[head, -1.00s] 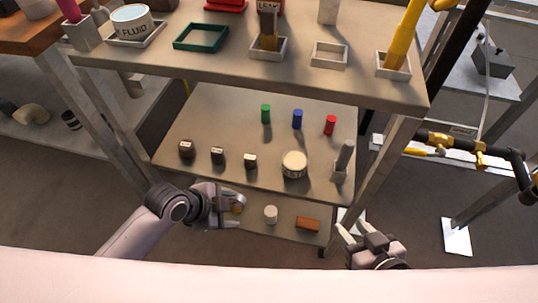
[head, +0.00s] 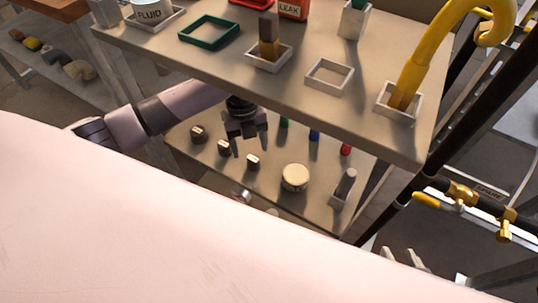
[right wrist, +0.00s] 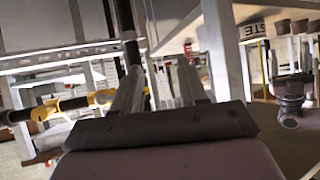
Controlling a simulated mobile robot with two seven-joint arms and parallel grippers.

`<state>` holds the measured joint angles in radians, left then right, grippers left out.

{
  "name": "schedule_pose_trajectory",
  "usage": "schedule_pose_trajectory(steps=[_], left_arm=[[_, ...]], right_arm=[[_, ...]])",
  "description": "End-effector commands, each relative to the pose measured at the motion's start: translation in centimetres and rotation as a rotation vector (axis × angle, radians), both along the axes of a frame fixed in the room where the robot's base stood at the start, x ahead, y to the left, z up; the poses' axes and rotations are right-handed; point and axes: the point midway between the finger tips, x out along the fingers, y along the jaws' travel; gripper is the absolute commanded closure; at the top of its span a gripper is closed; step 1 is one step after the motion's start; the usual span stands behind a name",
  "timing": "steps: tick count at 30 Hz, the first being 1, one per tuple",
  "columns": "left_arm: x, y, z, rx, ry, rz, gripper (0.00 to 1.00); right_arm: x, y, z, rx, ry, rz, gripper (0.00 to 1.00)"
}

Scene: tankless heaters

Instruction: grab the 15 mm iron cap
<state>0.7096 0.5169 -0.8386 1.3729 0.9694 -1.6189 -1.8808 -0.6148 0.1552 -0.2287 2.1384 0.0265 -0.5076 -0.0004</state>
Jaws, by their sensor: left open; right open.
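Three small dark caps with pale label marks stand in a row on the middle shelf in the head view: a left one (head: 198,134), a middle one (head: 224,148) and a right one (head: 253,162). Their size marks are too small to read, so I cannot tell which is 15 mm. My left gripper (head: 249,149) is open and points down over the shelf, in the picture between the middle and right caps. It appears apart from them and empty. My right gripper (head: 404,261) is at the lower right, partly hidden; its open fingers show in the right wrist view (right wrist: 158,88).
The upper shelf (head: 330,112) overhangs the left arm and carries trays and a yellow hooked pipe (head: 430,55). A round pale tin (head: 294,177), a grey upright piece (head: 345,186) and green, blue and red (head: 346,149) cylinders stand on the middle shelf.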

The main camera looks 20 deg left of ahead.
Motion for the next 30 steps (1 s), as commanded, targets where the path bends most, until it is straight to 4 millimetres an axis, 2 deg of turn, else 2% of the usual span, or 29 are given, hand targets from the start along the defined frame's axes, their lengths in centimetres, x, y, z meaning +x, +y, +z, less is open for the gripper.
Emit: schedule_pose_trajectory(steps=[5,10,14,22,30], left_arm=[[0.3,0.9,0.6,0.012,0.019,-0.043,0.33],[0.0,0.7,-1.0,0.014,0.022,-0.046,0.33],[-0.1,0.6,-2.0,0.013,0.020,-0.046,0.33],[-0.7,0.0,-5.9,0.013,0.020,-0.045,0.33],[-0.8,-0.1,-6.2,0.013,0.018,-0.046,0.33]], right_arm=[[0.1,0.0,0.0,0.000,-0.002,-0.001,0.57],[0.1,0.1,-0.6,-0.002,-0.003,0.004,0.57],[0.1,0.7,-0.2,0.005,-0.014,0.016,0.57],[0.6,1.5,0.2,0.010,-0.045,0.035,0.57],[1.1,2.0,1.4,0.017,-0.071,0.045,0.57]])
